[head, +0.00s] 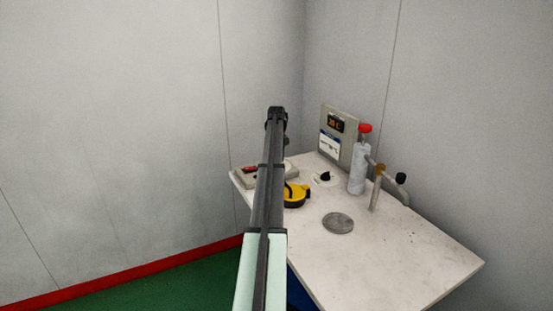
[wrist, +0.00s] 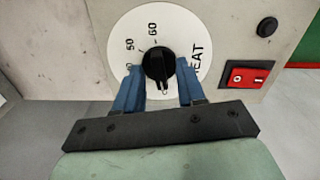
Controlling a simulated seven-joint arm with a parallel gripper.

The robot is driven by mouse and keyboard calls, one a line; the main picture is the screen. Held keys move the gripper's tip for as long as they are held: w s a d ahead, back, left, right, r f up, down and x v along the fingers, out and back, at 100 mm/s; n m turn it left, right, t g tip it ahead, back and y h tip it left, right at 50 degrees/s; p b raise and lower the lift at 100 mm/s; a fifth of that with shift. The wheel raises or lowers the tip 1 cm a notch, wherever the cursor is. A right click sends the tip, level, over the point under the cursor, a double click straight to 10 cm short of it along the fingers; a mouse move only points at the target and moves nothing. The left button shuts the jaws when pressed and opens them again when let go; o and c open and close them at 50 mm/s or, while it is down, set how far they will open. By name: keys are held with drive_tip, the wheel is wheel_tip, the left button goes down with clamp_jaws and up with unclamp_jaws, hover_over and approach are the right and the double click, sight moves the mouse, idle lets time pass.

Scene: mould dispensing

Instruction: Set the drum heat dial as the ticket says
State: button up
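The heat dial is a white disc (wrist: 112,42) with a black knob (wrist: 156,60), seen close in the wrist view. The numbers 50 and 60 and part of the word HEAT show; the rest is hidden. The knob's pale-marked end points down toward my gripper. My gripper (wrist: 158,67) has its blue fingers apart, one on each side of the knob; I cannot tell whether they touch it. In the head view my arm hides the gripper and this dial. A small card (head: 329,146) hangs on the back panel, too small to read.
A red rocker switch (wrist: 247,76) and a black button (wrist: 267,26) sit right of the dial. On the table (head: 425,255) stand a grey cylinder with a red top (head: 358,168), a tap (head: 376,190), a yellow-black object (head: 296,195) and a metal disc (head: 338,223). The front right is clear.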

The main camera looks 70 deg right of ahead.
clamp_jaws()
idle(0.4)
